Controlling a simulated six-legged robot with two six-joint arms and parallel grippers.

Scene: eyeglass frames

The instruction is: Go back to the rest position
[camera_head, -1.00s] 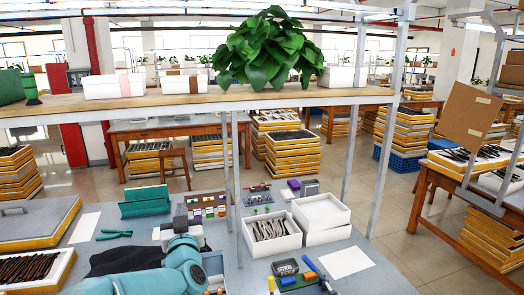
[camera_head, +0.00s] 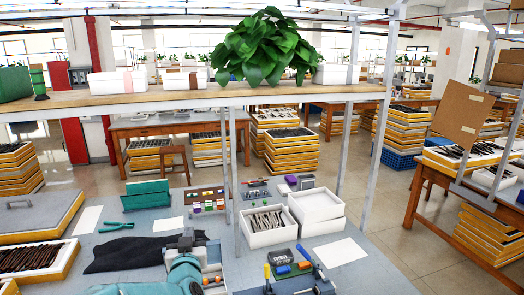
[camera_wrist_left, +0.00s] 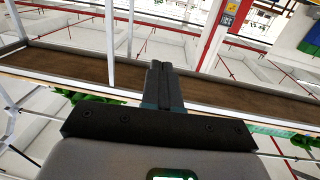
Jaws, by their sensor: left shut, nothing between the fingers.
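My left gripper (camera_head: 187,238) is in the lower middle of the head view, above the grey workbench (camera_head: 375,275). Its teal arm comes up from the bottom edge. In the left wrist view its dark fingers (camera_wrist_left: 163,72) point up and are together, with nothing between them. Beyond them lies a brown shelf board (camera_wrist_left: 75,62). The gripper looks clear of the white box of frames (camera_head: 265,228) to its right and of the dark cloth (camera_head: 115,258) to its left. My right gripper is not in view.
A wooden shelf (camera_head: 205,99) with a potted plant (camera_head: 262,48) spans above the bench. Its thin metal posts stand near the gripper. White sheets lie on bare bench areas.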

